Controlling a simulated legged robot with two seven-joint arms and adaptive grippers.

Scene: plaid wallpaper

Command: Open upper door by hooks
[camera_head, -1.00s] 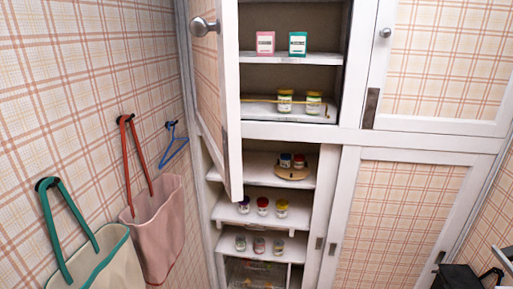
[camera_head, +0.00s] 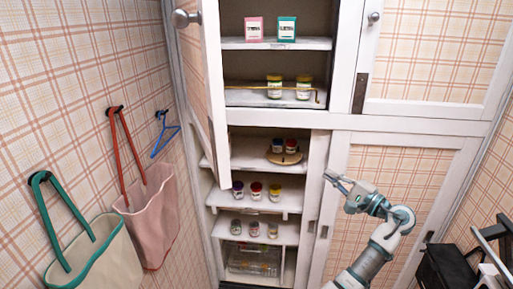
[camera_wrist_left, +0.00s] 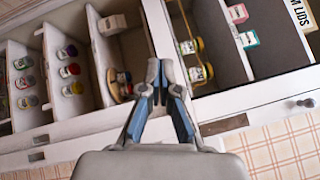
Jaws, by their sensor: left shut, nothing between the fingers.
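The upper left door (camera_head: 217,120) of the white cabinet stands open, swung out to the left, with a round knob (camera_head: 186,18). The upper right door (camera_head: 435,50) is closed, with its own knob (camera_head: 374,18); a knob also shows in the left wrist view (camera_wrist_left: 306,103). Dark wall hooks (camera_head: 40,178) hold bags beside the cabinet. My left gripper (camera_head: 330,177) is shut and empty, in front of the cabinet near the lower right door (camera_head: 395,170). Its closed fingers show in the left wrist view (camera_wrist_left: 160,75), apart from any knob. My right gripper is out of view.
Shelves hold boxes (camera_head: 287,28) and several jars (camera_head: 256,190); a thin gold rod (camera_head: 275,90) runs before the upper jars. A cream bag (camera_head: 95,260), a pink bag (camera_head: 150,215) and a blue hanger (camera_head: 165,135) hang left. A dark box (camera_head: 445,268) stands lower right.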

